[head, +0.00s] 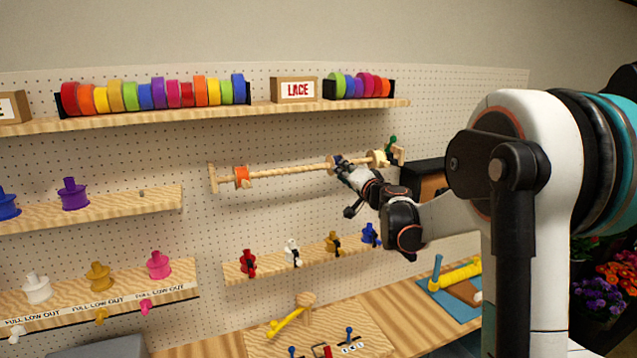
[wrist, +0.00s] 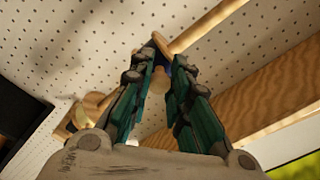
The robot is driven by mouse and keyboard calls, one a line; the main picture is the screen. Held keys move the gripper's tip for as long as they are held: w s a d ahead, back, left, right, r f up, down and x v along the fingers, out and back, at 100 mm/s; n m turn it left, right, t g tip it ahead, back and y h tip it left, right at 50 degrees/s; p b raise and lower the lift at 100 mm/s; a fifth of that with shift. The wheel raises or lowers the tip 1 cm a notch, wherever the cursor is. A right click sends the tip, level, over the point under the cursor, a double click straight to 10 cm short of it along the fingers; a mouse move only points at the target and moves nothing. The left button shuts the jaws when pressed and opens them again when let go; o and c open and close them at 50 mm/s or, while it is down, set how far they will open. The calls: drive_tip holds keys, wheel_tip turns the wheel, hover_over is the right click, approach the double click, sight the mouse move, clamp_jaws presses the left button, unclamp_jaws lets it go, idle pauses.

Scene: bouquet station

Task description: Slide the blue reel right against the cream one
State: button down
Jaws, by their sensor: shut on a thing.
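The blue reel (head: 337,159) sits on a wooden rod on the pegboard, with its wooden flange showing at my fingertips. My gripper (head: 344,169) is shut on it, and fingers cover most of it. In the wrist view a bit of blue (wrist: 166,59) shows between the fingertips of my gripper (wrist: 164,72). The cream reel (head: 378,158) is on the same rod to the right, near its right end. A stretch of rod lies between the two, so they are apart. A pale wooden reel at the left of the wrist view (wrist: 88,112) appears to be the cream one.
An orange reel (head: 241,176) is near the rod's left end. A green item (head: 391,144) stands by the right bracket, close to a dark box (head: 424,176). A shelf of small coloured dispensers (head: 291,252) runs below, and a ribbon shelf (head: 205,114) above.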

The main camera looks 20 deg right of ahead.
drive_tip(key=d, duration=0.6)
drive_tip(key=shift+b, duration=0.4)
drive_tip(key=shift+d, duration=0.1)
drive_tip(key=c, duration=1.5)
unclamp_jaws()
drive_tip(key=s, duration=1.2)
drive_tip(key=shift+d, duration=0.1)
